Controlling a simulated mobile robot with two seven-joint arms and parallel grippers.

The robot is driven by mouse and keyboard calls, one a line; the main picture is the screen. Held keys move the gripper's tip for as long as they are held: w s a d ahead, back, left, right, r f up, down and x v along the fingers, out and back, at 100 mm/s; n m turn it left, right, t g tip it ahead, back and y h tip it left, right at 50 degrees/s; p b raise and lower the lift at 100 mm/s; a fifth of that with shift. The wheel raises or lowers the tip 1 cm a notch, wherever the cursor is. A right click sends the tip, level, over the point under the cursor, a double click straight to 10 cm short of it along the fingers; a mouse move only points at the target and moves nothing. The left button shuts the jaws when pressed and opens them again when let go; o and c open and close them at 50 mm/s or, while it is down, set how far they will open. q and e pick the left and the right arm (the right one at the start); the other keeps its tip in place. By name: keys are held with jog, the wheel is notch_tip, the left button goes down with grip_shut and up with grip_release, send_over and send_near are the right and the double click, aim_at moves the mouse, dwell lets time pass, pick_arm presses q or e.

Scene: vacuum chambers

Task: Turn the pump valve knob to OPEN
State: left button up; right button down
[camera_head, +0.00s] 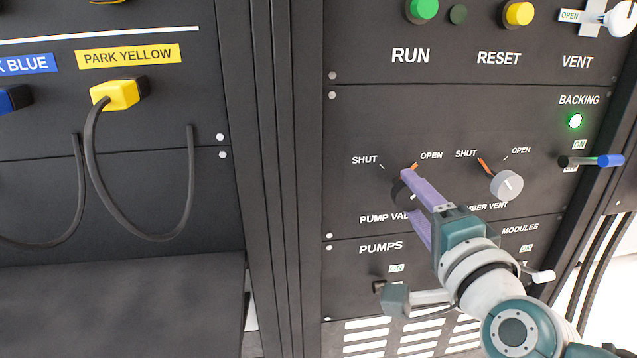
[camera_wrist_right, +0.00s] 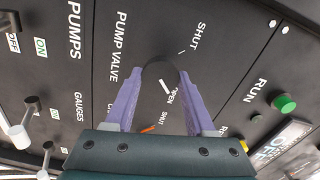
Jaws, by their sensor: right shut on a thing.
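The pump valve knob (camera_head: 401,194) is a dark round knob on the black panel, mostly hidden by my gripper in the head view. Its orange pointer (camera_head: 413,166) shows beside the finger and points toward the OPEN label (camera_head: 431,155); the SHUT label (camera_head: 364,160) lies to its left. My right gripper (camera_head: 407,193) is shut on the knob, one purple finger on each side. In the wrist view the knob (camera_wrist_right: 158,74) sits between the fingers, and a pale bar (camera_wrist_right: 165,87) lies on the side facing OPEN. My left gripper is not in view.
The chamber vent knob (camera_head: 507,185) is close to the right, its orange pointer toward SHUT. A backing switch (camera_head: 602,161) with a blue end, below a lit green lamp (camera_head: 575,121), is further right. The green RUN button (camera_head: 424,9) is above. A yellow plug (camera_head: 115,95) with a hanging cable is left.

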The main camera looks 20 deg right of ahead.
dwell(0.5)
jog(key=shift+c, duration=1.3)
grip_release()
jog(key=p+v, duration=0.1)
jog(key=v, duration=0.9)
jog(key=shift+d, duration=0.1)
